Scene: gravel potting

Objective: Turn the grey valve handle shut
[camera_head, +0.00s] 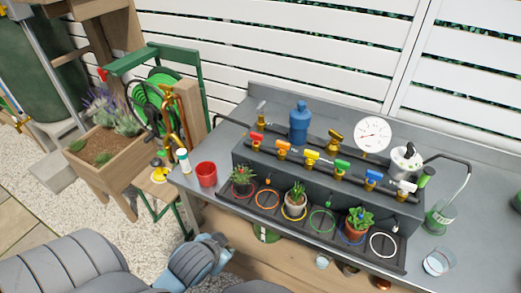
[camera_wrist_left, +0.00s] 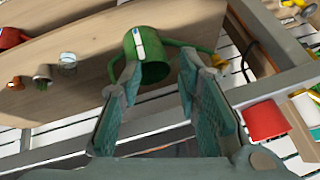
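A small grey handle (camera_head: 262,105) stands on a brass fitting at the left end of the back pipe on the bench. A pale white or light grey handle (camera_head: 405,186) sits at the right end of the front valve row; I cannot tell for sure which is the grey valve handle. My left gripper (camera_head: 222,243) is low in front of the bench's left end, well apart from both handles. In the left wrist view, its fingers (camera_wrist_left: 160,78) are spread with nothing between them. My right gripper is not in view.
A green watering can (camera_wrist_left: 150,60) stands on the lower shelf beyond my left fingertips. Potted plants and coloured rings fill the black tray (camera_head: 262,208) before the valves. A red pot (camera_head: 206,174) stands at the bench's left end. A blue bottle (camera_head: 299,121) and gauge (camera_head: 373,134) stand behind.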

